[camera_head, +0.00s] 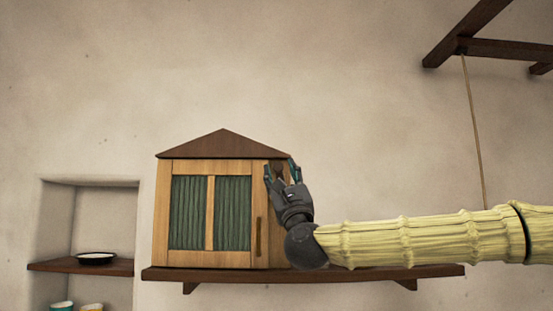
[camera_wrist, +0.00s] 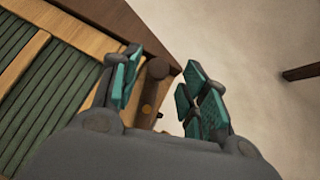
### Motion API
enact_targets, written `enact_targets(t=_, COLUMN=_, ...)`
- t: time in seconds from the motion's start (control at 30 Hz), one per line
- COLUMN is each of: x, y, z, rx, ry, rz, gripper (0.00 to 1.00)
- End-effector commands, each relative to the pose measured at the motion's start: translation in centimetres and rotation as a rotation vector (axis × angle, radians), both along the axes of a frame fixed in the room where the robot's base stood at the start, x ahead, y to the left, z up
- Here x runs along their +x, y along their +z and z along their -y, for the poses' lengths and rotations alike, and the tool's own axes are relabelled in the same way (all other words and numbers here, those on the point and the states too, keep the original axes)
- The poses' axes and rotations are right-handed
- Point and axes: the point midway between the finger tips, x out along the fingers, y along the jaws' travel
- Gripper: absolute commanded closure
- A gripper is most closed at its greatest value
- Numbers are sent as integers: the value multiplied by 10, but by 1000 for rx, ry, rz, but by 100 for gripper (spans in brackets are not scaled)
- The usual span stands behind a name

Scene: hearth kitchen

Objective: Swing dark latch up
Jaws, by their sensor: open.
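A wooden cabinet (camera_head: 163,225) with a dark peaked roof and green slatted door panels stands on a wall shelf. My gripper (camera_head: 280,167) is open at the cabinet's upper right corner, just under the roof edge. In the wrist view, the dark latch (camera_wrist: 157,69) has a rounded end that shows between the two teal-padded fingers of my gripper (camera_wrist: 157,88). A small brass-coloured spot (camera_wrist: 147,109) shows below that end. The latch's lower part is partly hidden by my gripper. Whether a finger touches the latch I cannot tell.
The dark wall shelf (camera_head: 400,272) runs under the cabinet. A dark vertical handle (camera_head: 258,236) is on the door's right side. A niche at left holds a dark dish (camera_head: 96,258). A rope (camera_head: 475,130) hangs at right from a wooden beam (camera_head: 505,50).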

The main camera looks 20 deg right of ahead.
Motion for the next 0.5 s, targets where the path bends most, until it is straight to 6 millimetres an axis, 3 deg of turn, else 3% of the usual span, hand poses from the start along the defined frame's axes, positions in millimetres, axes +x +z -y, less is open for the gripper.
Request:
enact_targets(t=0.2, x=19, y=20, z=-2, rx=-1, ry=2, rz=-1, gripper=56)
enact_targets(t=0.5, x=28, y=25, z=-3, rx=-1, ry=4, rz=-1, gripper=56)
